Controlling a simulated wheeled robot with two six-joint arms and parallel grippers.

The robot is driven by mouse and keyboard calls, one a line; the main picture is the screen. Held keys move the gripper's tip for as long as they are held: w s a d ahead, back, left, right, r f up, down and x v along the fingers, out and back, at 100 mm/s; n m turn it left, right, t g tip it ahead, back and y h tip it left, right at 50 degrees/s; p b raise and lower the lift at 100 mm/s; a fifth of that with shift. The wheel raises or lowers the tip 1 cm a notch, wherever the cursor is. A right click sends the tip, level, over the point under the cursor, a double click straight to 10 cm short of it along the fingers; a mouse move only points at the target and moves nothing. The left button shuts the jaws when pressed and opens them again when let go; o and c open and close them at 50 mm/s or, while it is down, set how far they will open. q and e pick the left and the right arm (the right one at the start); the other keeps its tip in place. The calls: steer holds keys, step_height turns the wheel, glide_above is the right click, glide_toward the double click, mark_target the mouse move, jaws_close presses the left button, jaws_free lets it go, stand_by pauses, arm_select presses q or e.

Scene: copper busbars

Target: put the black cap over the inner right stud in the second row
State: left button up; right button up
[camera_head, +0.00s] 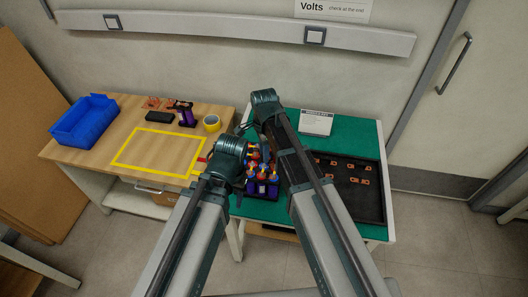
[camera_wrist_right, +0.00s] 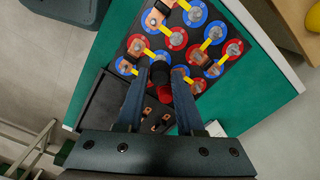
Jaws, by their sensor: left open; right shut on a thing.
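The black cap (camera_wrist_right: 160,72) is between the fingertips of my right gripper (camera_wrist_right: 159,78), which is shut on it. A red piece (camera_wrist_right: 164,93) shows right beside the cap; I cannot tell if they are joined. The stud board (camera_wrist_right: 153,44) lies beyond the fingertips, with studs in red and blue rings and yellow strips between some of them. In the head view my right gripper (camera_head: 264,146) is above the board (camera_head: 262,188), partly hidden by my arm. My left gripper (camera_head: 226,165) is just left of the board; it is open, its fingers mostly hidden.
A black tray (camera_head: 372,205) with several copper pieces is right of the board on the green mat (camera_head: 352,137). A white sign (camera_head: 316,122) stands behind. The wooden table at left holds a blue bin (camera_head: 84,121), a purple-black tool (camera_head: 184,113) and a yellow tape roll (camera_head: 211,124).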

steer(key=shift+f+b, duration=1.7)
steer(key=shift+b, duration=0.05)
jaws_close()
steer(key=shift+f, duration=0.2)
steer(key=o, duration=1.1)
jaws_free()
step_height(320, 180, up, 6)
steer(key=p, duration=0.5)
steer(key=shift+r+p, duration=0.1)
steer(key=shift+p, duration=0.3)
